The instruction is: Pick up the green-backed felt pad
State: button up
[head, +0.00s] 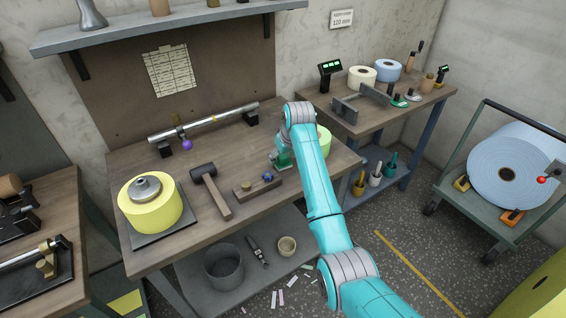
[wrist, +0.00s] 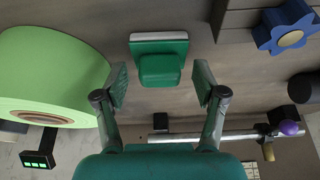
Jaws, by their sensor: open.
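The green-backed felt pad (wrist: 158,44) lies on the workbench in the upper middle of the wrist view. It has a green back with a raised green grip block and a pale edge. My gripper (wrist: 161,82) is open, with one fingertip on each side of the pad's grip block in that view; contact is not visible. In the head view my gripper (head: 283,158) is low over the bench, beside the yellow-green roll, and I cannot pick out the pad there.
The yellow-green roll (wrist: 50,75) stands close on the left in the wrist view. A wooden block with a blue knob (head: 267,177) and a mallet (head: 207,180) lie left of my gripper in the head view. A steel shaft (head: 205,124) lies behind.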

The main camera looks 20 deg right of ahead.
aim_at(283, 156)
jog(key=c, duration=1.2)
jog(key=shift+r, duration=0.1)
notch_tip(283, 156, up, 10)
jog(key=shift+f, duration=0.1)
